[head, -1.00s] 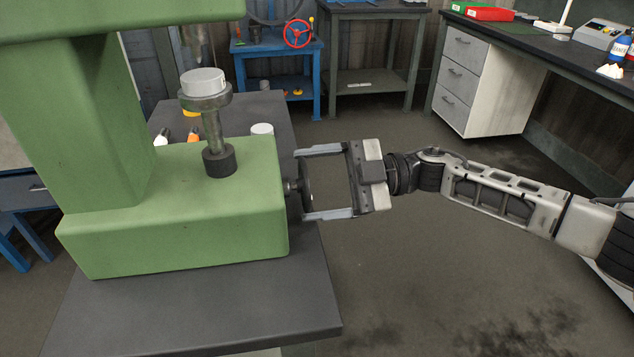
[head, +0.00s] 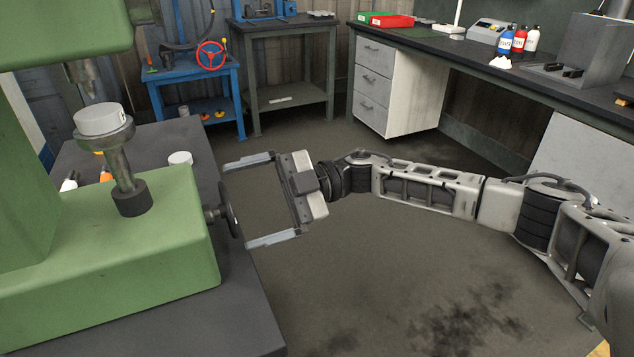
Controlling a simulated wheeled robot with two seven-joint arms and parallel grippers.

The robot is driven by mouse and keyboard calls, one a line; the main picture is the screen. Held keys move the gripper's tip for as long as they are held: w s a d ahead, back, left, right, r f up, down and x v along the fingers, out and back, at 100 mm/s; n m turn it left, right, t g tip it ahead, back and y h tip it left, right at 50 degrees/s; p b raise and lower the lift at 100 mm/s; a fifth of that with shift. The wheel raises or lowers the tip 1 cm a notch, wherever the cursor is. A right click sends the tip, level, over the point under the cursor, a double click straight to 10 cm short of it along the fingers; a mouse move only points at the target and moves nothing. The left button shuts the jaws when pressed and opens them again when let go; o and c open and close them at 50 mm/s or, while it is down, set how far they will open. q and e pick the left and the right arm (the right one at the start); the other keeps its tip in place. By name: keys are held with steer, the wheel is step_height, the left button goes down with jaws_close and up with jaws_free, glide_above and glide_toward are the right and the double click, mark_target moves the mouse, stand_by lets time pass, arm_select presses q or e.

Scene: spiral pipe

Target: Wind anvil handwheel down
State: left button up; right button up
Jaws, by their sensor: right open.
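The anvil handwheel (head: 230,210) is a small dark disc on a short shaft at the right side of the green machine base (head: 150,250). My right gripper (head: 239,204) is open, with one long finger above and one below the wheel's edge at their tips. A gap shows between the jaws, and I cannot tell whether a finger touches the wheel. The grey anvil post (head: 118,165) stands upright on the base and bears a white round piece (head: 103,118). An indenter tip (head: 80,75) hangs above it, with a gap between. My left gripper is not in view.
The machine stands on a dark table (head: 245,325). A white cylinder (head: 180,158) and small orange and white items lie behind the base. A blue stand with a red wheel (head: 211,54) is at the back. The floor right of the table is open.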

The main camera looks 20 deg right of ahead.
steer(key=d+b, duration=0.1)
steer(key=d, duration=1.3)
steer(key=shift+s, duration=0.1)
